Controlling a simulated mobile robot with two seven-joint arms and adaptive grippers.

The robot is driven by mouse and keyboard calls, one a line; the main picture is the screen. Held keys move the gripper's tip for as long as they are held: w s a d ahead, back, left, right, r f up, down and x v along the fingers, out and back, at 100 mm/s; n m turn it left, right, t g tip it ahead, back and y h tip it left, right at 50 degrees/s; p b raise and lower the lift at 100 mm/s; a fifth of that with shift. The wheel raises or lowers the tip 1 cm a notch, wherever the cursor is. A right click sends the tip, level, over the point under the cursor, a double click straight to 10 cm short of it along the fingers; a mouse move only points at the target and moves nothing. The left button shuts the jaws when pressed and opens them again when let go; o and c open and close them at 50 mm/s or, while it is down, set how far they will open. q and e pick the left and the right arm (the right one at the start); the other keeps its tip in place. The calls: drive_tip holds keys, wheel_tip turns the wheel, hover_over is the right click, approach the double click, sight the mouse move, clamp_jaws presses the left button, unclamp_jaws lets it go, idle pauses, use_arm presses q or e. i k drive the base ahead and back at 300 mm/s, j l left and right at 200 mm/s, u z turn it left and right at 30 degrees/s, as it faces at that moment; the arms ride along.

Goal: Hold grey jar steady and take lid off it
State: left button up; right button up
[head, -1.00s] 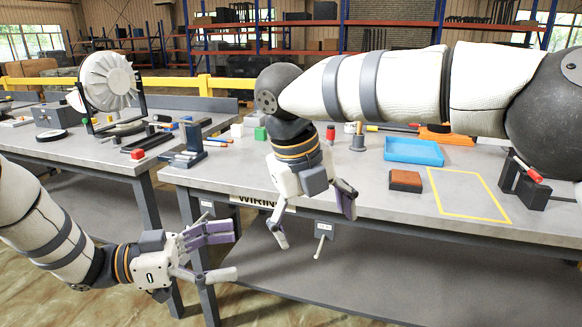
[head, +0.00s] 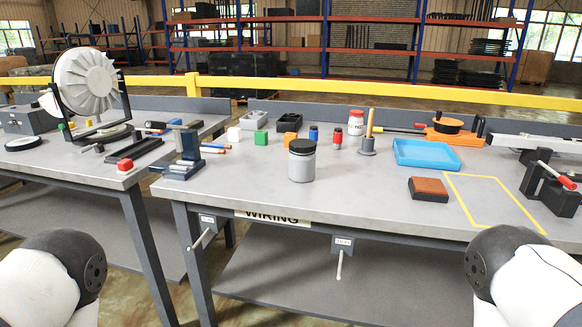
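The grey jar (head: 302,167) stands upright near the front edge of the right-hand workbench, left of its middle. Its black lid (head: 302,146) sits on top of it. Nothing touches the jar. Only rounded parts of my two arms show at the lower left and lower right corners. Both grippers are out of the picture.
A vise (head: 186,155) is to the left. A blue tray (head: 427,154) and a brown-topped block (head: 428,189) are to the right. The bench around the jar is clear.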

sight(301, 166)
drive_tip(key=i+j+z, duration=0.15)
drive_tip(key=j, duration=0.35)
drive_tip(key=i+j+z, duration=0.1)
drive_tip(key=j, duration=0.4)
drive_tip(key=i+j+z, duration=0.15)
drive_tip(key=j, duration=0.4)
drive_tip(key=i+j+z, duration=0.1)
drive_tip(key=j, duration=0.45)
drive_tip(key=i+j+z, duration=0.15)
drive_tip(key=j, duration=0.4)
drive_tip(key=i, duration=0.05)
